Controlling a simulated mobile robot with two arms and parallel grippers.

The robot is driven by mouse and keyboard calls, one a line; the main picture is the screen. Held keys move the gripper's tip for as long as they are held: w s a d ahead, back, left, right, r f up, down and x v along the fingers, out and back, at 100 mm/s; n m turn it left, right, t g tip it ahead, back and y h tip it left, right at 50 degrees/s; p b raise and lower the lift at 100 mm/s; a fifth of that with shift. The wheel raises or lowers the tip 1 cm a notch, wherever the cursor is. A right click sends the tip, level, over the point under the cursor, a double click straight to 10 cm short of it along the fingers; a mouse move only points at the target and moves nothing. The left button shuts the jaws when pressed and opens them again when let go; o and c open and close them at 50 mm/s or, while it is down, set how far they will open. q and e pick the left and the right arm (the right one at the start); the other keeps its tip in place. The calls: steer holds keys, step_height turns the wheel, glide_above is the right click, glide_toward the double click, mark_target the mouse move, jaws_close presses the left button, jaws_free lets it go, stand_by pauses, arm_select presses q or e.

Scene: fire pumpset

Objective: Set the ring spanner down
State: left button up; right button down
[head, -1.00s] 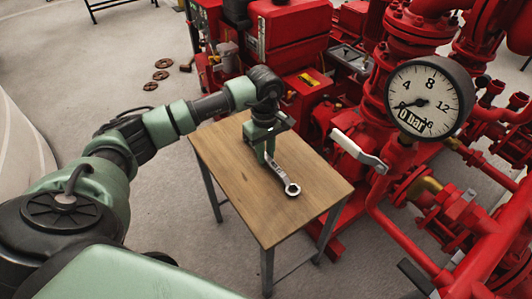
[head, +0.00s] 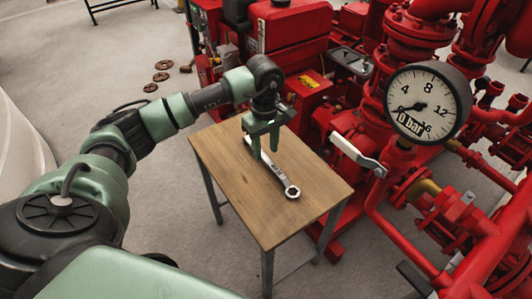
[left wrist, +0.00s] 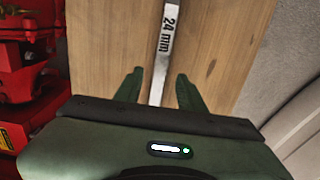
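The ring spanner (head: 280,177) lies on the wooden table (head: 245,205), with its ring end toward the table's front right. In the left wrist view its shank (left wrist: 165,40) carries the marking "24 mm" and runs between the fingers without touching them. My left gripper (head: 265,155) is open above the spanner's far end, fingers pointing down. It also shows in the left wrist view (left wrist: 158,88), with its two green fingers spread on either side of the spanner. The spanner's far end is partly hidden by the gripper. My right gripper is not in view.
The red pumpset with pipes (head: 400,180) stands right behind the table. A lever handle (head: 357,155) reaches toward the table's right edge. A pressure gauge (head: 428,103) reads about 0 bar. The front part of the tabletop is bare.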

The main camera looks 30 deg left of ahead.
mark_target(265, 158)
arm_select(q)
step_height(265, 158, up, 9)
steer(key=shift+p, duration=0.4)
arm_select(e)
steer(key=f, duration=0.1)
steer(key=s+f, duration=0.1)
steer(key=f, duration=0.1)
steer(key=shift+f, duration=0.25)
arm_select(q)
steer(key=shift+a, duration=0.1)
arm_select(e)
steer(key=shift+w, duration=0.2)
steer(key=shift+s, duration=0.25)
